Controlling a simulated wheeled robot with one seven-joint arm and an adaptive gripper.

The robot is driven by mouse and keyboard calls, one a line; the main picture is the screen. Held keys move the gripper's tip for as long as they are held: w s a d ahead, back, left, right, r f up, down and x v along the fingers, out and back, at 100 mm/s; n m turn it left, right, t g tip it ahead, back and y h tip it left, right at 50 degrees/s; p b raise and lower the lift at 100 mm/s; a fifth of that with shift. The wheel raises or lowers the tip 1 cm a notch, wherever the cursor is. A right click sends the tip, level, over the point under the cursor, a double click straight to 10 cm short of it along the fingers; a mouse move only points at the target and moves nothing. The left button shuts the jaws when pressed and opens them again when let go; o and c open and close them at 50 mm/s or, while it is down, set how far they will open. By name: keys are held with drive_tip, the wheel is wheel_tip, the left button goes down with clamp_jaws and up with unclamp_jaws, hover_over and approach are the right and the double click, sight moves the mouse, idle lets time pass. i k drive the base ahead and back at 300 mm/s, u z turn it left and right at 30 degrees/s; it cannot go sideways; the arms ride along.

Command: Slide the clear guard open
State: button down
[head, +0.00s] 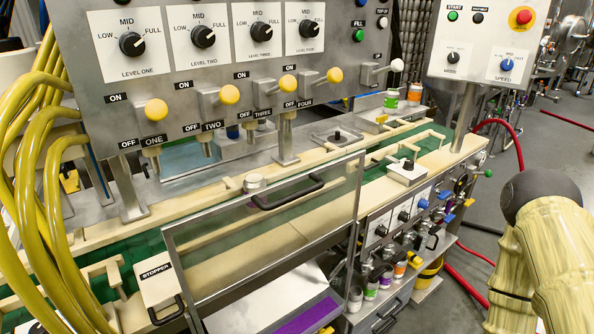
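The clear guard (265,228) is a glass panel in a grey metal frame. It stands along the front of the green conveyor (143,247), at the middle of the head view. A black bar handle (288,193) is on its upper part. The conveyor and its cream rails show through the glass. Part of my arm (545,255) is at the right edge, well apart from the guard. My gripper is not in view.
A box marked STOPPER (157,285) sits left of the guard. A control panel (215,50) with dials and yellow-knobbed levers overhangs the conveyor. Yellow hoses (50,170) crowd the left. A START/SPEED panel (488,38) stands at right. The grey floor (555,130) is partly clear.

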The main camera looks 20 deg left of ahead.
sight(214, 251)
drive_tip(key=u, duration=0.7)
drive_tip(key=k, duration=0.75)
drive_tip(key=z, duration=0.1)
